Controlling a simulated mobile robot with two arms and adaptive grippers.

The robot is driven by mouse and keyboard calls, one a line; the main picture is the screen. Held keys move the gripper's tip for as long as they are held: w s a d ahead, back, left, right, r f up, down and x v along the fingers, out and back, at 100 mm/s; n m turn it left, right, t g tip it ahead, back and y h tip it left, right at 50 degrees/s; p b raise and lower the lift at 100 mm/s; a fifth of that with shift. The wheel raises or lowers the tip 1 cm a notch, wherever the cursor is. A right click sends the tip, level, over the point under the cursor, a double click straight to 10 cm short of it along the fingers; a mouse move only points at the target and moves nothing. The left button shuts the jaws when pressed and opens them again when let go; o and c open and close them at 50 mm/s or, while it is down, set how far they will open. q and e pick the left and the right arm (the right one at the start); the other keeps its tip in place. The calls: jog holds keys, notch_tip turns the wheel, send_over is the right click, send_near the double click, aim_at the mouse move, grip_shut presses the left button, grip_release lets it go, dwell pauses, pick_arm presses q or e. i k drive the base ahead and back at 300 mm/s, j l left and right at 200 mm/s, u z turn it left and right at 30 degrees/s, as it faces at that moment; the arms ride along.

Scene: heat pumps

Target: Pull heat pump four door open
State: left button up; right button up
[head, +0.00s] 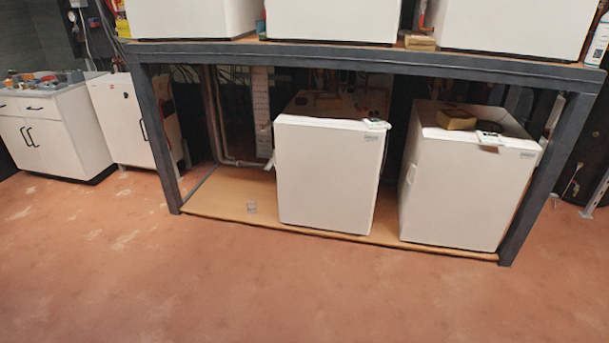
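Several white heat pump boxes stand on a dark metal rack. Two are on the lower shelf: a middle one (328,178) and a right one (461,194). Three more, an upper left (192,17), upper middle (333,19) and upper right (515,26) box, are cut off by the top edge. No readable number shows which is heat pump four. Neither gripper is in view.
The rack's dark posts (156,140) and wooden lower shelf (228,196) frame the lower boxes. White cabinets (55,135) stand at the left. The reddish floor (270,290) in front is clear.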

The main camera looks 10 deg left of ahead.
aim_at(327, 178)
jog(key=i+j, duration=0.35)
jog(key=j, duration=0.15)
jog(key=i+j, duration=0.3)
jog(key=j, duration=0.2)
jog(key=i+j, duration=0.35)
jog(key=j, duration=0.1)
